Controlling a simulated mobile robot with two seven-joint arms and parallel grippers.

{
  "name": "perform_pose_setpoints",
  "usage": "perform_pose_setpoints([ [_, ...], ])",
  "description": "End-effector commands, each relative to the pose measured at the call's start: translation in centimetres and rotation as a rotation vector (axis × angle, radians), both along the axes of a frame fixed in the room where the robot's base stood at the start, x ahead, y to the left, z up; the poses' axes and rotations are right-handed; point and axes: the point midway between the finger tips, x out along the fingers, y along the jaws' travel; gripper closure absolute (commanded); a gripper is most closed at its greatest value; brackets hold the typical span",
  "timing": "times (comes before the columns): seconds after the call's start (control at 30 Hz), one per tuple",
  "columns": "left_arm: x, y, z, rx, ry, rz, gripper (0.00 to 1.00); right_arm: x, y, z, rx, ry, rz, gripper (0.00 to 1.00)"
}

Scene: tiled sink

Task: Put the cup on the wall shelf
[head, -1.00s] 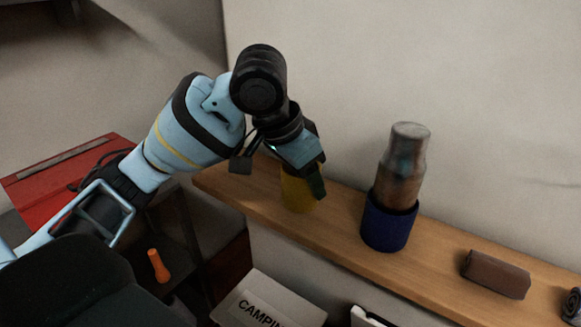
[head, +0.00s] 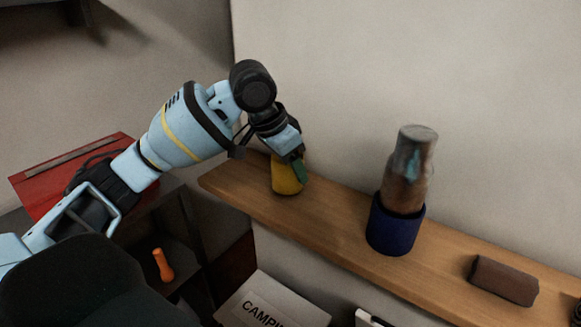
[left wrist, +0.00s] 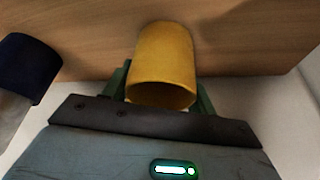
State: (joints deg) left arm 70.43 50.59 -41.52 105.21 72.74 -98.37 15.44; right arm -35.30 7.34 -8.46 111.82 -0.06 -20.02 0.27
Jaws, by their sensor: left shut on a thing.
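The yellow cup (head: 287,181) is at the left end of the wooden wall shelf (head: 335,229). My left gripper (head: 300,167) is shut on the cup from above and partly hides it. In the left wrist view the cup (left wrist: 163,60) sits between the two green fingers (left wrist: 160,88), with its open rim toward the camera and the wood shelf (left wrist: 90,30) behind it. Whether its base touches the shelf is hard to tell. My right gripper does not show.
A dark blue holder (head: 392,226) with a brown bottle-like thing (head: 408,170) in it stands right of the cup. A brown block (head: 503,280) lies farther right. Below are a box marked CAMPIN (head: 268,303), an orange object (head: 162,265) and a red case (head: 80,175).

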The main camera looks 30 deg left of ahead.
Motion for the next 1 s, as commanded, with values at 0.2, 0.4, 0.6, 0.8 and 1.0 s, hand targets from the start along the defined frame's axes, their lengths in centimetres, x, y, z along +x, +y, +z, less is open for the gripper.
perform_pose_setpoints([
  [0.2,-0.01,-0.03,-0.85,0.0,-0.003,-0.001,0.66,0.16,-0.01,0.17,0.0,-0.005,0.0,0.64],
  [0.4,-0.02,-0.05,-1.05,0.0,-0.002,-0.001,0.66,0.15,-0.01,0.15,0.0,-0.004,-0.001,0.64],
  [0.6,-0.02,-0.05,-1.2,0.0,-0.003,-0.001,0.28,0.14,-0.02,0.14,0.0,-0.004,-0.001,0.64],
  [0.8,-0.01,-0.04,-1.2,0.0,-0.002,-0.001,0.21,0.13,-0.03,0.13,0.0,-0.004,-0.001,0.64],
  [1.0,0.0,-0.03,-0.84,0.0,-0.003,-0.001,0.21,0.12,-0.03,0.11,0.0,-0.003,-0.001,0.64],
])
